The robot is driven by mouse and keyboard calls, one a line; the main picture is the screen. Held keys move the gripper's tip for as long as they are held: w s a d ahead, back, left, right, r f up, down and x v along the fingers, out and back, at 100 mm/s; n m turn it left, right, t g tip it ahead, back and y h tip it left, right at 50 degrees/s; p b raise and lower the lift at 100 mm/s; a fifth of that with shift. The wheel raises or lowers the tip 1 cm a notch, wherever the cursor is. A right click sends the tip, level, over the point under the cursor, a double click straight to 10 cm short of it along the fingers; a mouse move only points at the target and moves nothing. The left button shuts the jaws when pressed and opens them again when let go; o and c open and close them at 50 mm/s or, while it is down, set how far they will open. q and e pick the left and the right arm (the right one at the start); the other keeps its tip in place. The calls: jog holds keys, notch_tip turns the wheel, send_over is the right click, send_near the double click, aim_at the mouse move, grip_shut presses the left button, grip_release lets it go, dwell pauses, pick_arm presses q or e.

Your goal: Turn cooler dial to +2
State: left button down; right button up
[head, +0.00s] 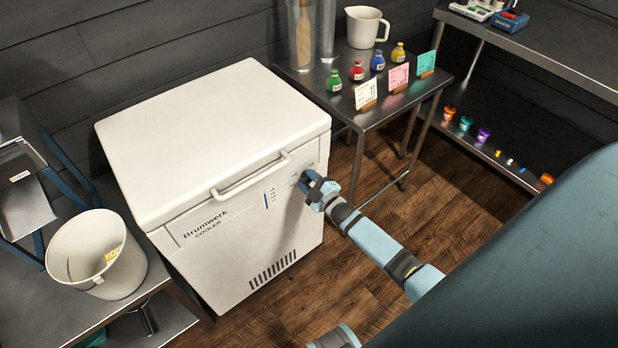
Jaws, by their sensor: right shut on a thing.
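The white cooler (215,150), marked "Brumwerk COOLER", stands in the middle of the head view with its lid closed. My right gripper (308,184) is at the upper right of the cooler's front and is shut on the dial there. The gripper hides the dial, so I cannot read its setting. My left gripper is not in view.
A white bucket (78,250) stands on the steel bench at left. A steel table (375,118) at right holds several coloured flasks, cards and a white jug (365,27). A shelf unit (550,50) is at far right. Wooden floor (440,200) is clear in front.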

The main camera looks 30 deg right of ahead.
jog(key=shift+n, duration=0.9)
jog(key=o, duration=0.9)
jog(key=s, duration=0.4)
jog(key=s+p, duration=0.1)
jog(key=s, duration=0.4)
jog(key=s+d, duration=0.1)
jog(key=s, duration=0.3)
jog(key=shift+s, duration=0.4)
